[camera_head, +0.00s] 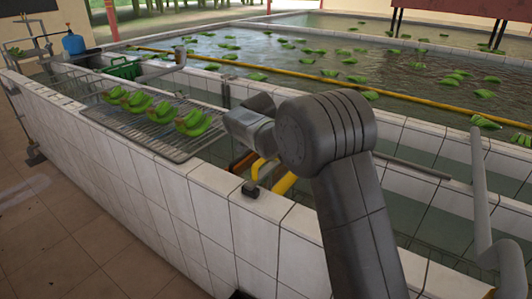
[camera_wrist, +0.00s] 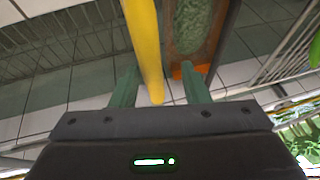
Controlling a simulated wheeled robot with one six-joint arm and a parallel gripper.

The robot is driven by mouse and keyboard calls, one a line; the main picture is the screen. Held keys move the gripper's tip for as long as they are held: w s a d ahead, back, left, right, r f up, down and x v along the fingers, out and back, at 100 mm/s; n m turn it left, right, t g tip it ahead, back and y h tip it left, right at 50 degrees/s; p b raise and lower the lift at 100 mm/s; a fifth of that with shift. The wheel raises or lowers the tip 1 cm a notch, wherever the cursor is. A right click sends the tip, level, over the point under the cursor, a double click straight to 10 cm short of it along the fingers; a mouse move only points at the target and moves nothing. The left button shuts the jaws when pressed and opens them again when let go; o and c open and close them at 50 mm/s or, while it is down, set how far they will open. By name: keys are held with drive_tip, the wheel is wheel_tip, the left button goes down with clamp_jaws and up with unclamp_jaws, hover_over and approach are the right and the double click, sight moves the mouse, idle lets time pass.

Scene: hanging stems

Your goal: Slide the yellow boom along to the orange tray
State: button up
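The yellow boom (camera_wrist: 142,40) runs down from the top of the wrist view and lies between the two green fingers of my gripper (camera_wrist: 157,67). The fingers are apart; a gap shows between the boom and the right finger. In the head view, part of a yellow bar (camera_head: 284,183) shows beside my arm. The orange tray (camera_wrist: 209,57) is right of the boom in the wrist view, with a mottled green inside and a brighter orange end near the right finger. In the head view, an orange-brown piece (camera_head: 243,162) shows below my wrist. My arm hides much of this area.
A wire rack (camera_head: 110,118) with several green banana bunches (camera_head: 160,112) lies left of my arm. A white tiled wall (camera_head: 150,190) runs along the front. Another yellow pole (camera_head: 400,98) crosses the water behind. A grey pipe (camera_head: 480,190) stands at right.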

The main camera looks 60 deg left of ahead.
drive_tip(key=shift+d, duration=0.15)
drive_tip(key=b+v, duration=0.1)
drive_tip(key=v, duration=1.3)
drive_tip(key=shift+b, duration=0.3)
drive_tip(key=shift+w+f, duration=0.15)
drive_tip(key=p+x, duration=0.1)
drive_tip(key=x, duration=1.2)
drive_tip(key=shift+w+f+p, duration=0.1)
drive_tip(key=shift+f+p, duration=0.25)
drive_tip(key=shift+w+d, duration=0.15)
